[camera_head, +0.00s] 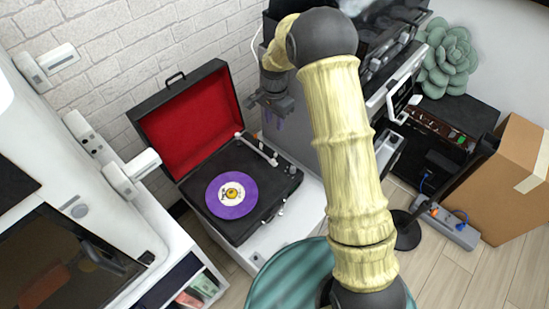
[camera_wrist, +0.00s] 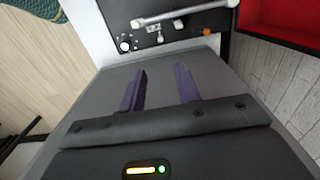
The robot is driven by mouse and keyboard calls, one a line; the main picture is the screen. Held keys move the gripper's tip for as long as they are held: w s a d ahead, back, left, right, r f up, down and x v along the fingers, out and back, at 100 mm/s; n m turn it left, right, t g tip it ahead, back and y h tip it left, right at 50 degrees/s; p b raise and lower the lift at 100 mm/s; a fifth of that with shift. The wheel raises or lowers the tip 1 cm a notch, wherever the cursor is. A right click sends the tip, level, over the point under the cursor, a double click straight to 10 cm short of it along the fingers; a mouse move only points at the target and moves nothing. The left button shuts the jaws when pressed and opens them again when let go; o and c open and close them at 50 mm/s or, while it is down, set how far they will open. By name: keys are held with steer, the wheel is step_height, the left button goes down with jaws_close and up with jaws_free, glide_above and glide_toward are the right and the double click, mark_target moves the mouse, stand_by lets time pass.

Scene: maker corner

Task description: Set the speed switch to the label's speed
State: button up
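A suitcase-style record player (camera_head: 275,213) stands open on a white surface, with a purple record (camera_head: 231,195) on it. The record's pale centre label (camera_head: 233,192) has an orange and dark mark; its print is too small to read. In the wrist view, the player's dark deck (camera_wrist: 150,33) shows a silver knob (camera_wrist: 124,45) and small controls (camera_wrist: 159,37) near its edge. I cannot tell which one is the speed switch. My gripper (camera_wrist: 163,80) is open and empty, its purple fingers apart over a grey surface, short of the deck.
The red-lined lid (camera_head: 190,125) stands raised, and a silver tonearm (camera_head: 257,149) lies along the deck's right side. Equipment (camera_head: 388,62) stands close to the right of my gripper. A white cabinet (camera_head: 100,215) is at the left.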

mark_target(275, 154)
steer(key=shift+r, duration=0.15)
step_height(275, 154, down, 18)
steer(key=shift+r+b, duration=0.25)
steer(key=shift+b, duration=0.3)
steer(key=shift+c, duration=0.4)
jaws_close()
